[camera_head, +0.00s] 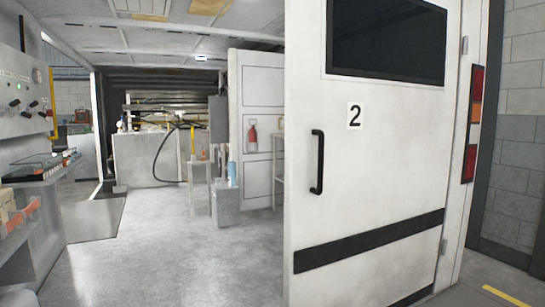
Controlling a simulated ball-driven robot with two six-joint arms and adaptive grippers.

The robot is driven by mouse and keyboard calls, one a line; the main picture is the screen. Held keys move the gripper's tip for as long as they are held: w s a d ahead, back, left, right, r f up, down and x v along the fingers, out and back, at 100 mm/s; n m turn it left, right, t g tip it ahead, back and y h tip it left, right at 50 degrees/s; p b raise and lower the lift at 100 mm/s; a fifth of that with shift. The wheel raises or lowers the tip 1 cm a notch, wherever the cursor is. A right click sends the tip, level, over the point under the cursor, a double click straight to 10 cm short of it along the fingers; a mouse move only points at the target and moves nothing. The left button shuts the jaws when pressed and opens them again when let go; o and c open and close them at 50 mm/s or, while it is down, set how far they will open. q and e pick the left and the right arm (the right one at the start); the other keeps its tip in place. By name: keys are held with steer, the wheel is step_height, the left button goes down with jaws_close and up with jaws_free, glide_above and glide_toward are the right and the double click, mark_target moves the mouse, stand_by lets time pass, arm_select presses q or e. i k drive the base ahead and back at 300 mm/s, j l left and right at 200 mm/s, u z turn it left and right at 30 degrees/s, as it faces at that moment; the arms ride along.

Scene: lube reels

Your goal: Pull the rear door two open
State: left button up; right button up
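The rear door two (375,185) is a white panel on the right of the head view. It carries a "2" label, a dark window (388,38) at the top and a black stripe (372,240) low down. Its black vertical handle (318,162) is near its left edge. Hinges show along its right edge. To the left of the door the interior is open to view. I cannot tell the door's exact angle. Neither of my grippers is in view, and nothing is seen touching the handle.
A control panel with shelves (28,110) stands at the left. Grey cabinets (150,157) and a fire extinguisher (252,138) are further inside. The grey floor (170,260) in the middle is clear. Red and orange lights (473,125) and a block wall (515,130) are at the right.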

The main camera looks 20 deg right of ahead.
mark_target(370, 87)
steer(key=i+j+z, duration=0.1)
steer(key=i, duration=0.3)
steer(key=i+j+z, duration=0.1)
steer(key=i, duration=0.35)
steer(key=j, duration=0.1)
